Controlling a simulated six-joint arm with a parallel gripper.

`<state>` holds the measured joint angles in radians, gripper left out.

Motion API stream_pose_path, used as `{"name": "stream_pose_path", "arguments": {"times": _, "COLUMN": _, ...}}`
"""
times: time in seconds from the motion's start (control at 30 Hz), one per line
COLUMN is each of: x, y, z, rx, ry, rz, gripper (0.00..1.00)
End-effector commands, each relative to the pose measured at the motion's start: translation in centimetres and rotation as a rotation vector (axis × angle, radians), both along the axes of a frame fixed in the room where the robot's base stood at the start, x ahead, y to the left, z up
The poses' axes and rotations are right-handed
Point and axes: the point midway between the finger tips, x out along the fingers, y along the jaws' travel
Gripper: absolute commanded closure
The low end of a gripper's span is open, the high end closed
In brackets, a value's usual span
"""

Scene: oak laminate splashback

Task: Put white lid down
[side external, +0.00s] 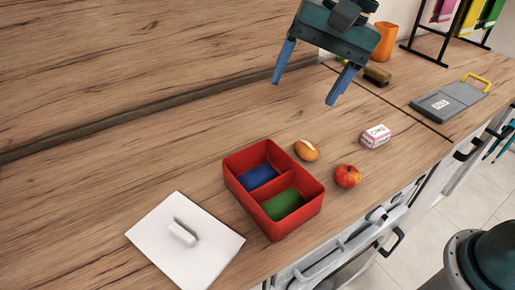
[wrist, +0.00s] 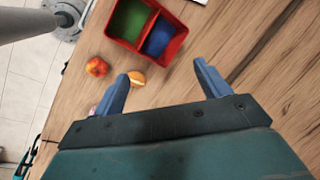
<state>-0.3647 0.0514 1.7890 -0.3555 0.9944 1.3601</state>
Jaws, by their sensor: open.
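The white lid (side external: 184,246), a flat square with a raised bar handle, lies flat on the wooden counter, left of the red box and apart from it. In the wrist view only a small bit of white shows at the top edge. My gripper (side external: 309,87) is open and empty, raised above the counter behind and to the right of the red box. In the wrist view its two blue fingers (wrist: 161,87) are spread wide with nothing between them.
The open red box (side external: 310,208) has blue and green compartments. A bread roll (side external: 306,150), a red apple (side external: 347,176) and a small pink-white box (side external: 375,136) lie right of it. A grey clipboard-like item (side external: 449,101), brush and orange cup (side external: 385,41) are farther back.

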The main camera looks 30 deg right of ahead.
Motion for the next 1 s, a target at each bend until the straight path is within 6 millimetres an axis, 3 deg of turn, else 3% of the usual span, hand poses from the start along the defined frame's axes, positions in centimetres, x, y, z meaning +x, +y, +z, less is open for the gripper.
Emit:
{"name": "stream_pose_path", "arguments": {"times": 0.23, "x": -3.9, "y": -6.5, "z": 1.2, "rx": -0.078, "ry": -0.138, "rz": 0.134, "gripper": 0.25}}
{"name": "stream_pose_path", "arguments": {"times": 0.5, "x": -9.0, "y": -12.5, "z": 0.7, "rx": -0.204, "ry": -0.262, "rz": 0.288, "gripper": 0.25}}
{"name": "stream_pose_path", "arguments": {"times": 0.8, "x": -14.9, "y": -17.7, "z": -1.6, "rx": -0.375, "ry": -0.354, "rz": 0.457, "gripper": 0.25}}
{"name": "stream_pose_path", "arguments": {"times": 1.0, "x": -17.4, "y": -19.6, "z": -3.2, "rx": -0.459, "ry": -0.377, "rz": 0.534, "gripper": 0.25}}
